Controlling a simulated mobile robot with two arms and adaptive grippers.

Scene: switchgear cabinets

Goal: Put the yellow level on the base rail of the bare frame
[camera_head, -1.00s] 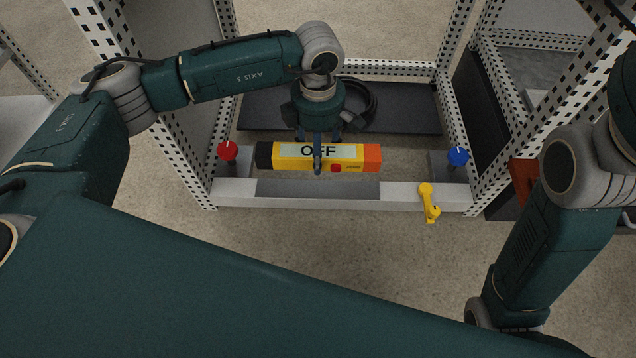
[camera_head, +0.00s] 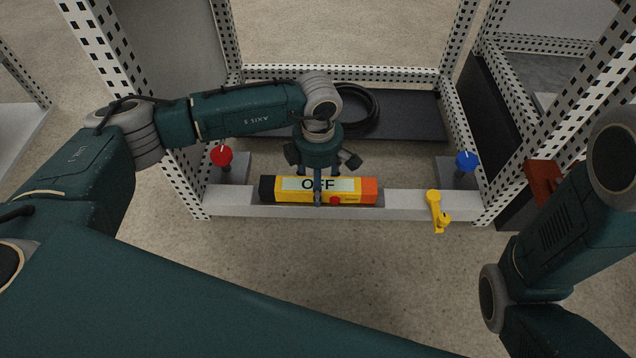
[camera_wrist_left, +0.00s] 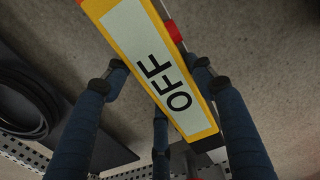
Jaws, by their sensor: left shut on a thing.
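The yellow level (camera_head: 290,196), with a black end, an orange end and a pale panel reading OFF, lies lengthwise over the middle of the base rail (camera_head: 406,204) of the bare frame. My left gripper (camera_head: 318,192) is shut on the level from above. In the left wrist view the level (camera_wrist_left: 197,123) sits between the blue fingers of the gripper. I cannot tell whether the level touches the rail or is held just above it. My right arm shows at the right edge, but its gripper is out of view.
A red knob (camera_head: 221,156) stands at the frame's left and a blue knob (camera_head: 466,160) at its right. A yellow clamp-like piece (camera_head: 437,210) sits on the rail right of the level. A black cable coil (camera_head: 362,106) lies on a dark panel (camera_head: 415,118) behind.

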